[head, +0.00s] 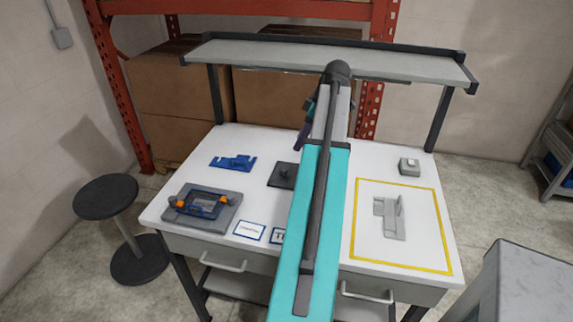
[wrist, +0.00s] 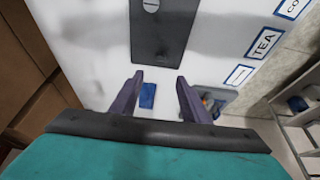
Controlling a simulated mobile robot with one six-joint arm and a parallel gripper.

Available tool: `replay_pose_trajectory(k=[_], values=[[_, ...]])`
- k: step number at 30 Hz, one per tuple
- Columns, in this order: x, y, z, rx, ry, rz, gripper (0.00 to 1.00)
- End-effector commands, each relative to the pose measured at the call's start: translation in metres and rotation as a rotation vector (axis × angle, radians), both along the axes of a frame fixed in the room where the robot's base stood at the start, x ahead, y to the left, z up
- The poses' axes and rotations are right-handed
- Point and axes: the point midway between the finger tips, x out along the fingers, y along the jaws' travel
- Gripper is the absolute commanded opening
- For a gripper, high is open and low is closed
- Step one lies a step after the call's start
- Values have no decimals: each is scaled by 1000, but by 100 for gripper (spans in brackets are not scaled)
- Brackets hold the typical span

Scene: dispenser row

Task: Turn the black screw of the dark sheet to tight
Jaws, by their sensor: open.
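The dark sheet (head: 281,176) lies on the white table, left of my arm, which covers its right side in the head view. In the wrist view the dark sheet (wrist: 172,28) is at the top, beyond the fingertips. A pale round slotted disc (wrist: 151,5) shows on it at the top edge. A small dark spot near the sheet's lower end may be the black screw; I cannot tell its turn. My gripper (wrist: 160,76) is open with purple fingers, nothing held, apart from the sheet. In the head view the arm mostly hides the gripper.
A blue bracket (head: 233,162) and a grey fixture (head: 222,221) with orange knobs stand left. Labels, one reading TEA (wrist: 265,43), lie at the front. A grey part (head: 390,215) lies inside a yellow outline, with a small button box (head: 409,167) behind. A shelf (head: 330,58) spans the back.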

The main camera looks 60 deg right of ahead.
Motion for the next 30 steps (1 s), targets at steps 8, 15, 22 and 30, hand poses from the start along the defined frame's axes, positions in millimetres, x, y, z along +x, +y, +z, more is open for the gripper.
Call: replay_pose_trajectory(k=[8,15,22,30], values=[[8,4,-19,1,0,2,42],[18,7,-43,3,1,2,42],[27,10,-65,1,0,3,42],[38,13,-91,2,1,4,42]])
